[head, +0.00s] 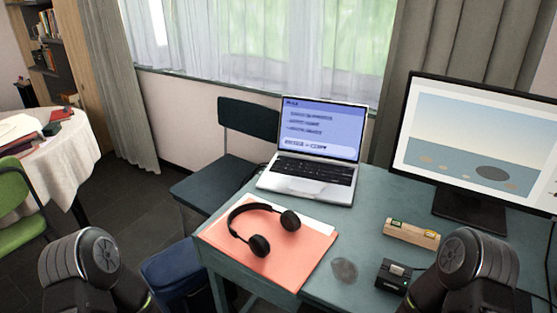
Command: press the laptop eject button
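An open silver laptop (305,186) stands at the back left of the green desk, its black keyboard facing me. Its screen (320,127) is lit blue, with several lines of text too blurred to read well. I cannot make out an eject button on it at this size. A dark cable runs from its left side. Only rounded dark links of my two arms show, at the lower left and lower right corners, well short of the laptop. Neither of my grippers is in view.
Black headphones (259,245) lie on a salmon folder (300,262) in front of the laptop. A monitor (470,205), a wooden block with a level vial (411,234), a black box (393,277) and a grey stone-like disc (344,270) occupy the desk's right. A dark chair (215,183) stands left.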

